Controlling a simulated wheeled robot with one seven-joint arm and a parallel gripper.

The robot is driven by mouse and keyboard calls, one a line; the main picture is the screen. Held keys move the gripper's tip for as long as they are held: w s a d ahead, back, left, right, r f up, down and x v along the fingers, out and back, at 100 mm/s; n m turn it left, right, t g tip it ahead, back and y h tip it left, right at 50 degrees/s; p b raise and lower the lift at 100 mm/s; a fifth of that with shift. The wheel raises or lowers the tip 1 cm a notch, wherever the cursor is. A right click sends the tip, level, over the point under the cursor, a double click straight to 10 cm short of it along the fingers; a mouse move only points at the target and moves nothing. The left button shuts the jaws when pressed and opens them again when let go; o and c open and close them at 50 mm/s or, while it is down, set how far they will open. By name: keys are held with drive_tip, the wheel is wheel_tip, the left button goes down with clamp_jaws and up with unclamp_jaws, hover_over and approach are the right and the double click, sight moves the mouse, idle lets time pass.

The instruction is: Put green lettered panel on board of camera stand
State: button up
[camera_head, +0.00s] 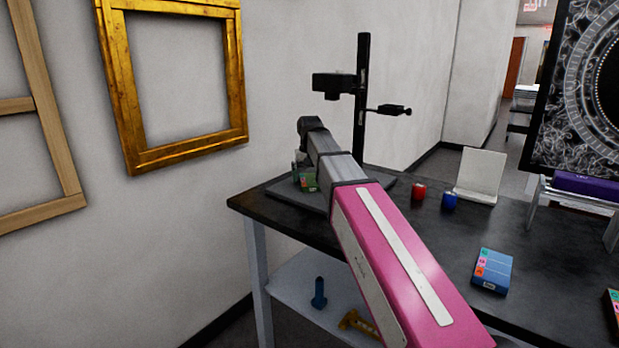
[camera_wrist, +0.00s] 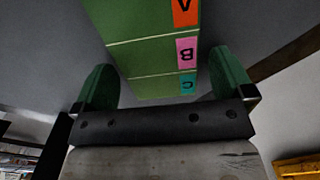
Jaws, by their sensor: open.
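The green lettered panel (camera_wrist: 150,57) fills the upper middle of the wrist view, with orange, pink and teal tabs marked A, B and C. Its near end lies between the two green fingers of my gripper (camera_wrist: 165,75), which are open with a gap on each side. In the head view the panel (camera_head: 309,182) shows as a small green patch at the board, partly hidden by my arm. My gripper (camera_head: 302,172) is there too, mostly hidden. The camera stand (camera_head: 361,110) has a black column and a flat dark board (camera_head: 284,191) on the table.
A gold frame (camera_head: 127,95) hangs on the wall. The stand's column and side arm rise close behind my gripper.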

sight(309, 178)
drive_tip(key=shift+r, duration=3.75)
